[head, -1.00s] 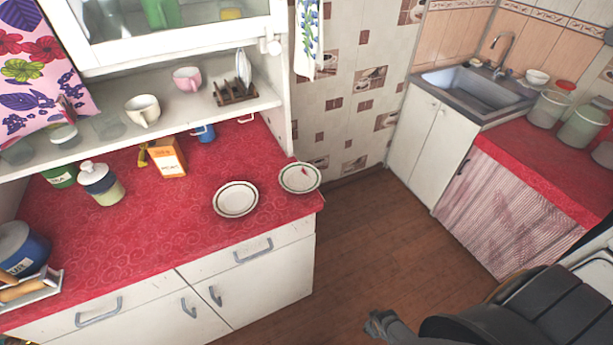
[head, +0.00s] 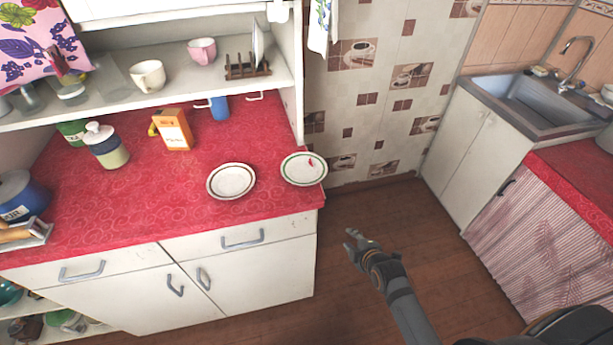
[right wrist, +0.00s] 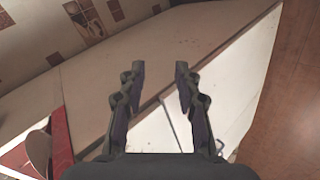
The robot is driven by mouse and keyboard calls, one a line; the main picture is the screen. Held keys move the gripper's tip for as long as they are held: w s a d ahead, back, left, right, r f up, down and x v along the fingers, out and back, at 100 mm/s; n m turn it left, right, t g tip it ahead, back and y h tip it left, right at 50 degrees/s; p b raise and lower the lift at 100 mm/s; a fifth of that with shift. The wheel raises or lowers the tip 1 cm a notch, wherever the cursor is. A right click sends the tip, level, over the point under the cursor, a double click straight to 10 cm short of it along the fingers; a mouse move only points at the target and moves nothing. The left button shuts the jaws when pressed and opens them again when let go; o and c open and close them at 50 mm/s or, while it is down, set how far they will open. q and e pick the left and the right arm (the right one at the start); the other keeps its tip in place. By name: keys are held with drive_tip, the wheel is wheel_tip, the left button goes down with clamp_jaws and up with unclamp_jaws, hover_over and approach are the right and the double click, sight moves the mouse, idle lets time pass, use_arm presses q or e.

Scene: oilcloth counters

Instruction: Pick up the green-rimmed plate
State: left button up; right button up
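The green-rimmed plate (head: 303,172) lies flat near the right front corner of the red counter in the head view. It is white with a small red mark inside. A second plate (head: 231,182), with a dark brownish rim, lies just left of it, apart from it. My right gripper (head: 354,238) is in front of and to the right of the green-rimmed plate, off the counter's edge over the floor, touching nothing. In the right wrist view its two fingers (right wrist: 160,72) are apart with nothing between them. My left gripper is not in view.
On the red counter (head: 150,215) stand an orange box (head: 173,130), a lidded jar (head: 107,147) and a blue mug (head: 218,107). A shelf above holds cups and a rack (head: 247,68). A sink (head: 535,103) is at the right. Floor right of the counter is clear.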

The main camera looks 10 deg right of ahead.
drive_tip(key=w+a+r+n+t+y+b, duration=0.1)
drive_tip(key=a+r+n, duration=0.15)
drive_tip(key=r, duration=0.45)
drive_tip(key=w+a+r+n+t+b, duration=0.1)
drive_tip(key=r+n+t, duration=0.15)
drive_tip(key=r, duration=0.45)
drive_tip(key=n+y, duration=0.1)
drive_tip(key=n, duration=0.2)
approach(323, 177)
drive_tip(key=shift+t, duration=0.45)
drive_tip(key=x, duration=0.3)
drive_tip(key=p+x, duration=0.1)
drive_tip(key=x, duration=0.3)
drive_tip(key=f+x, duration=0.1)
drive_tip(key=x, duration=0.2)
drive_tip(key=shift+a+p, duration=0.1)
drive_tip(key=shift+p, duration=0.25)
drive_tip(key=shift+s, duration=0.15)
drive_tip(key=shift+c, duration=1)
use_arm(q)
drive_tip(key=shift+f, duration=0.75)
use_arm(e)
clamp_jaws()
